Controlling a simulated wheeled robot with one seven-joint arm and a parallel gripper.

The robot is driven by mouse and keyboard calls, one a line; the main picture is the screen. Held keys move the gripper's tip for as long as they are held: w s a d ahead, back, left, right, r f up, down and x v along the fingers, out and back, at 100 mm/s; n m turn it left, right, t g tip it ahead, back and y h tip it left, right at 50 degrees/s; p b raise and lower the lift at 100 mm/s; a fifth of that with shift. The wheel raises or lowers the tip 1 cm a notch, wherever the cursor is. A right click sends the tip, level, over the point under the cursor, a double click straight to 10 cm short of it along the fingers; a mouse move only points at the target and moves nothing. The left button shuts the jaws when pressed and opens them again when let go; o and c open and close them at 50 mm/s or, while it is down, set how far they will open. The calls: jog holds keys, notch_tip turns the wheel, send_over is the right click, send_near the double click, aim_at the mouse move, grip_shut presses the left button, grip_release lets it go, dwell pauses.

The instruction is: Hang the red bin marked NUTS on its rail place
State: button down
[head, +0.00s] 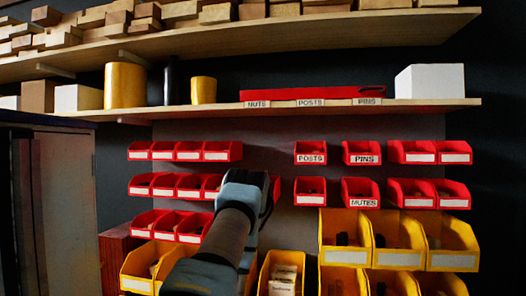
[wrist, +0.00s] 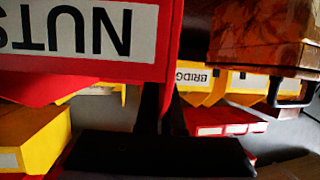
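The red bin marked NUTS (wrist: 60,75) fills the upper left of the wrist view, very close, with its label upside down. My gripper (wrist: 163,110) shows as dark parts at the bin's edge and seems shut on it; the grip itself is in shadow. In the head view my gripper (head: 258,188) is in front of the rails, left of the POSTS and PINS columns. A red sliver (head: 276,190) shows at its right side, mostly hidden by my wrist. The gap under the shelf's NUTS label (head: 257,104) is empty in the top bin row (head: 267,153).
Red bins marked POSTS (head: 310,153) and PINS (head: 361,153) hang right of the gap. More red bins (head: 222,151) hang left. Yellow bins (head: 345,240) sit below. A shelf (head: 220,110) runs above. A yellow bin marked BRIDG... (wrist: 196,80) shows in the wrist view.

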jog(key=shift+s+d+r, duration=0.1)
jog(key=shift+d+r, duration=0.25)
jog(key=shift+r, duration=0.2)
dwell(0.4)
jog(key=shift+w, duration=0.45)
dwell(0.7)
jog(key=shift+r+p, duration=0.75)
jog(key=shift+r, duration=0.25)
dwell(0.4)
